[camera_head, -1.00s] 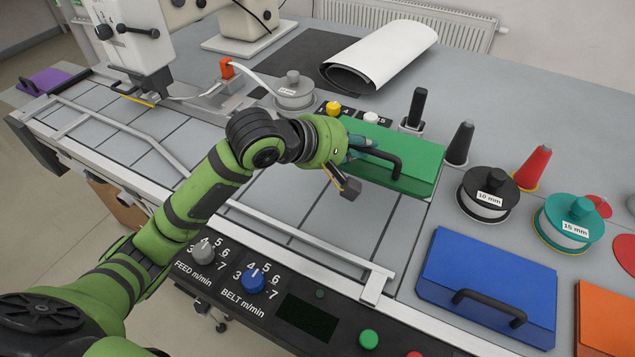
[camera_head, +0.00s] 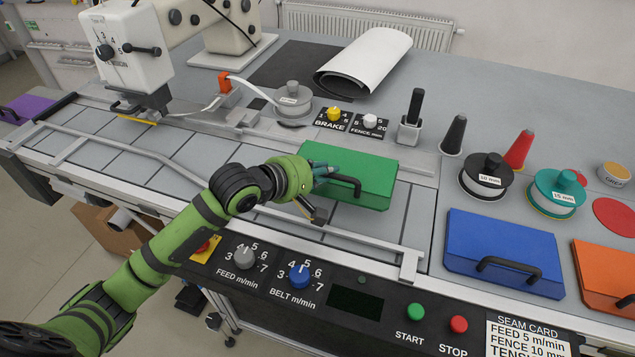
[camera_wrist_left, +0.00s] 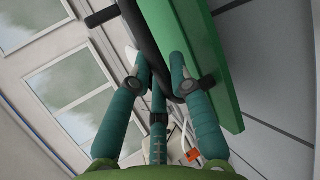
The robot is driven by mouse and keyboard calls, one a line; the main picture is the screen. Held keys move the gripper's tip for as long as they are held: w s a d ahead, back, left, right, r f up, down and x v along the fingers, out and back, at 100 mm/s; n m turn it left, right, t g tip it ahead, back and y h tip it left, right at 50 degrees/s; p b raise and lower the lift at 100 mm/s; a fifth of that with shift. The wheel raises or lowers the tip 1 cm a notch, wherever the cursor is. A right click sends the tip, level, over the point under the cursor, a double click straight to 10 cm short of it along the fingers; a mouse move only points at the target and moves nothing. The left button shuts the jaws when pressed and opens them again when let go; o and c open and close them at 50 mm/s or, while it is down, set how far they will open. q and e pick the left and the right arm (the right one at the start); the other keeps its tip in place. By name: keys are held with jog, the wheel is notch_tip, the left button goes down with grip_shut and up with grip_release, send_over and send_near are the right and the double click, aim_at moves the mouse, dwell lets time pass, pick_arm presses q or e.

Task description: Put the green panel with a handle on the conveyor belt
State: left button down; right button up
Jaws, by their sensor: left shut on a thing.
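The green panel (camera_head: 352,165) is at the right end of the grey conveyor belt (camera_head: 230,160) in the head view. Its black handle (camera_head: 346,186) faces the front. My left gripper (camera_head: 326,175) is shut on this handle at the panel's front. In the left wrist view the fingers (camera_wrist_left: 157,65) close around the dark handle (camera_wrist_left: 146,35), with the green panel (camera_wrist_left: 225,85) to the right. Whether the panel's underside touches the belt is hard to tell. My right gripper is not in view.
A metal guide rail (camera_head: 300,222) runs along the belt's front. A blue panel (camera_head: 505,245) and an orange panel (camera_head: 606,270) lie at the right. Spools (camera_head: 486,178), cones (camera_head: 455,135) and a black-handled stamp (camera_head: 412,115) stand behind. The belt's left part is clear.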

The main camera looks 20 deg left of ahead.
aim_at(318, 187)
pick_arm(q)
jog(key=shift+a+f, duration=0.35)
jog(key=shift+a, duration=0.2)
notch_tip(318, 187, down, 3)
jog(key=shift+f+p, duration=0.15)
jog(key=shift+p, duration=0.25)
jog(key=shift+f, duration=0.25)
jog(key=c, duration=1.1)
grip_release()
jog(key=shift+f, duration=0.1)
jog(key=shift+c, duration=0.2)
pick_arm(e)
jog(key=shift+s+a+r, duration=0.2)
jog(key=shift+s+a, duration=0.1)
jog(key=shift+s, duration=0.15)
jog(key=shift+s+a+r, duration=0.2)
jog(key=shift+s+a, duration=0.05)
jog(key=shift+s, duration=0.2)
